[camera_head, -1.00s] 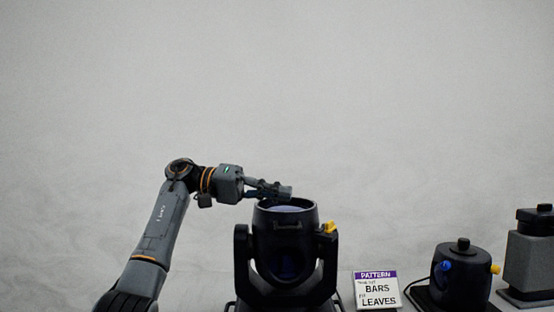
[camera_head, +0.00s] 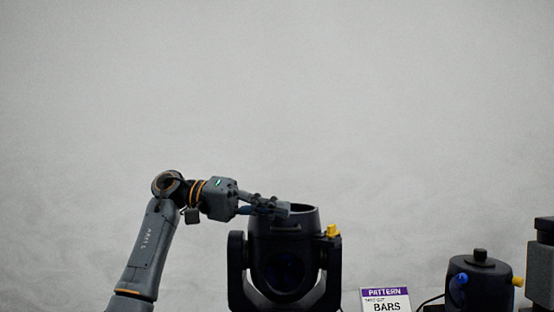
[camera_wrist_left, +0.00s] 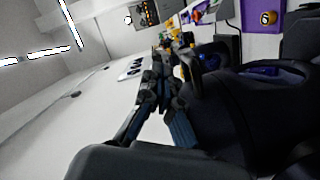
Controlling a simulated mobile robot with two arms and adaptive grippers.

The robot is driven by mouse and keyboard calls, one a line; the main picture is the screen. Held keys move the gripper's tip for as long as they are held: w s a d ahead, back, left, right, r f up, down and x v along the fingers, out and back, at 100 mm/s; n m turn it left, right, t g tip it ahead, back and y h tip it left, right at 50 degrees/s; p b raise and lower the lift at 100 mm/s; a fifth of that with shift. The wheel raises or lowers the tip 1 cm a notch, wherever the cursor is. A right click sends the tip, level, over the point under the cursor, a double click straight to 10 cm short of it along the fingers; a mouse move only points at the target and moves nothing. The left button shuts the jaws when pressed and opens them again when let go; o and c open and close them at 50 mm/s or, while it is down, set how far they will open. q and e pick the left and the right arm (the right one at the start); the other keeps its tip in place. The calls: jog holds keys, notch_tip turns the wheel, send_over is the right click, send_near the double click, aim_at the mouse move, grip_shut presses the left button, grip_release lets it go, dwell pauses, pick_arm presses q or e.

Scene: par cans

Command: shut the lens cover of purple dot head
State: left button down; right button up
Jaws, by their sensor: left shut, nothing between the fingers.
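A black moving-head light (camera_head: 284,262) stands in its yoke at the bottom middle of the head view, its round open top facing up. A yellow knob (camera_head: 333,231) sits on its right side. No purple dot can be made out on it, and I cannot tell where the lens cover is. My left gripper (camera_head: 287,210) is shut and empty, reaching in from the left with its tips in front of the light's upper rim; contact is unclear. In the left wrist view the gripper (camera_wrist_left: 168,92) is beside the dark housing (camera_wrist_left: 235,112). My right gripper is not in view.
A sign with a purple header (camera_head: 385,300) stands right of the light. Farther right are a smaller black unit (camera_head: 481,282) with blue and yellow knobs and a grey block (camera_head: 543,265). The space above is clear.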

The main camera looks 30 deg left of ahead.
pick_arm(q)
jog(key=shift+s+f, duration=0.1)
jog(key=shift+f, duration=0.25)
jog(key=shift+s+d+f+b, duration=0.1)
jog(key=shift+f+b, duration=0.2)
jog(key=shift+b, duration=0.05)
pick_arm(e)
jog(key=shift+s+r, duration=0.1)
pick_arm(q)
jog(key=shift+s+d+f, duration=0.1)
jog(key=shift+f, duration=0.25)
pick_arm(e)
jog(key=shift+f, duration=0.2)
